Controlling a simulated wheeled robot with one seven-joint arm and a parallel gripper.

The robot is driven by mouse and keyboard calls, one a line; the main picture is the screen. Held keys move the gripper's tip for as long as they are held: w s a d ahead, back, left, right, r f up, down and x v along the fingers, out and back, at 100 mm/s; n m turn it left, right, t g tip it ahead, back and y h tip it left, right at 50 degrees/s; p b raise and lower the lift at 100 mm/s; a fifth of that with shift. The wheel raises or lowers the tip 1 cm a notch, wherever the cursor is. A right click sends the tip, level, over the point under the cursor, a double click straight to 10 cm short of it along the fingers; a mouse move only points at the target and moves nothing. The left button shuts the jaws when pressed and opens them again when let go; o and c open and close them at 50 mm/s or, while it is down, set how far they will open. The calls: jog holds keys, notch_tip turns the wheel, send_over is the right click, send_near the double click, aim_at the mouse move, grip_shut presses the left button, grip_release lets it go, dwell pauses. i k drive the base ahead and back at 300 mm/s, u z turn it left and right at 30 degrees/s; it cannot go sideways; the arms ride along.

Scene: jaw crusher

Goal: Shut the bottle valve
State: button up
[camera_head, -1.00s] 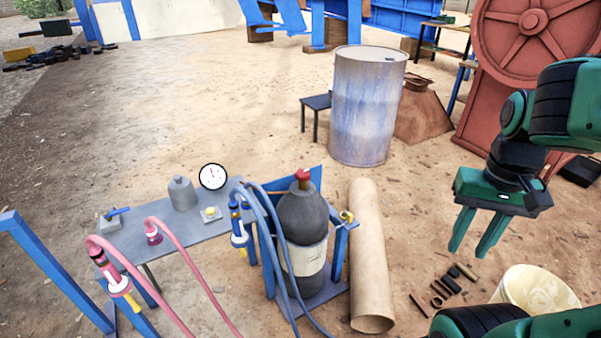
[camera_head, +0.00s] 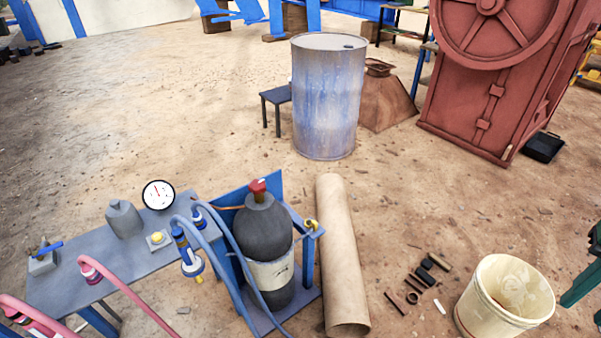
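The dark grey gas bottle (camera_head: 263,232) stands upright in a blue stand, with a pale label on its body. Its valve, with a red knob (camera_head: 258,186), sits on top of the bottle. A thin copper-coloured line runs left from the valve area. Whether the valve is open or shut cannot be told from its look.
Blue hoses loop before the bottle.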

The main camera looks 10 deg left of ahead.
aim_at(257, 187)
jog(key=z, duration=0.2)
jog(key=k, duration=0.2)
jog(key=u, duration=1.15)
